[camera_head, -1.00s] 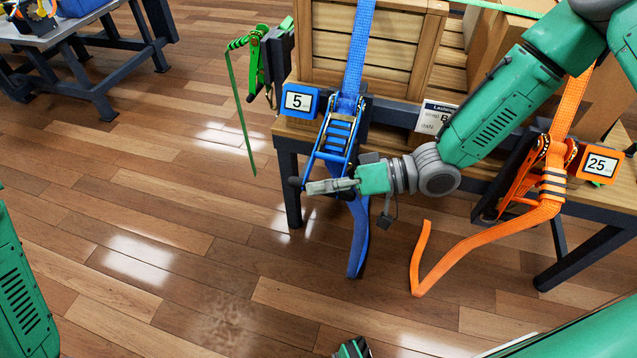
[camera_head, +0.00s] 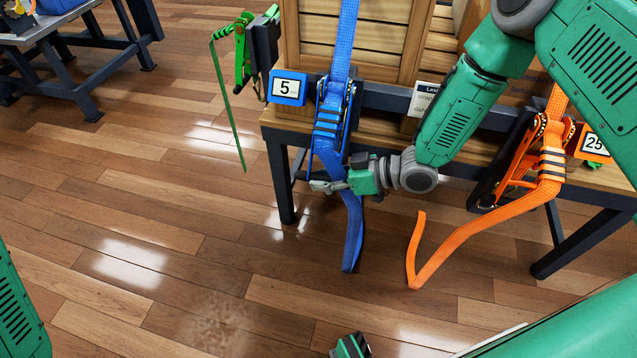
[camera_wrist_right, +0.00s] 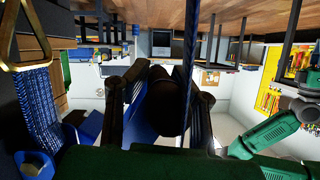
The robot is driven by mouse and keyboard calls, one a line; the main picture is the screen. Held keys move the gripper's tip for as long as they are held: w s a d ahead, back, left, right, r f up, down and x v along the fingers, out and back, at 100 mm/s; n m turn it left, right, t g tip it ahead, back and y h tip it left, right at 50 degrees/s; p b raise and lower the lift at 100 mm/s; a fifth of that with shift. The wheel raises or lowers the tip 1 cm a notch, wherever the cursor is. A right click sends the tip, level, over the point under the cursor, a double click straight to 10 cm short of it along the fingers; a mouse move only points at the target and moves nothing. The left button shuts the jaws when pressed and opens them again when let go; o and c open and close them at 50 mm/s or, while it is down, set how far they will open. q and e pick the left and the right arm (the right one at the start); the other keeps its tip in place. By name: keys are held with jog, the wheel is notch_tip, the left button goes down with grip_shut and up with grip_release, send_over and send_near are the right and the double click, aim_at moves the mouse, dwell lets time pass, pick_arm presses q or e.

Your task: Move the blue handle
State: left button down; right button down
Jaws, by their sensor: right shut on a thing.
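The blue ratchet with its handle (camera_head: 323,130) hangs from a blue strap at the front of the table, beside a tag marked 5 (camera_head: 287,86). My right gripper (camera_head: 326,186) is shut at the handle's lower end. In the right wrist view, its dark fingers (camera_wrist_right: 160,105) close around a dark round grip, with blue handle metal (camera_wrist_right: 140,122) beside it. The blue strap's loose tail (camera_head: 353,235) hangs below the gripper. The hand and strap partly hide the handle's lower end.
A green ratchet (camera_head: 243,50) hangs at the left end. Wooden crates (camera_head: 365,38) stand on the table. Another bench (camera_head: 60,30) is at upper left. The wooden floor in front is clear.

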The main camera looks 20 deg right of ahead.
jog(key=shift+w+d+f, duration=0.25)
jog(key=shift+w+f, duration=0.05)
jog(key=shift+f, duration=0.15)
jog(key=c, duration=1.4)
grip_release()
jog(key=shift+r, duration=0.1)
jog(key=shift+s+d+r, duration=0.1)
jog(key=shift+d, duration=0.25)
jog(key=v, duration=1.1)
jog(key=shift+s, duration=0.2)
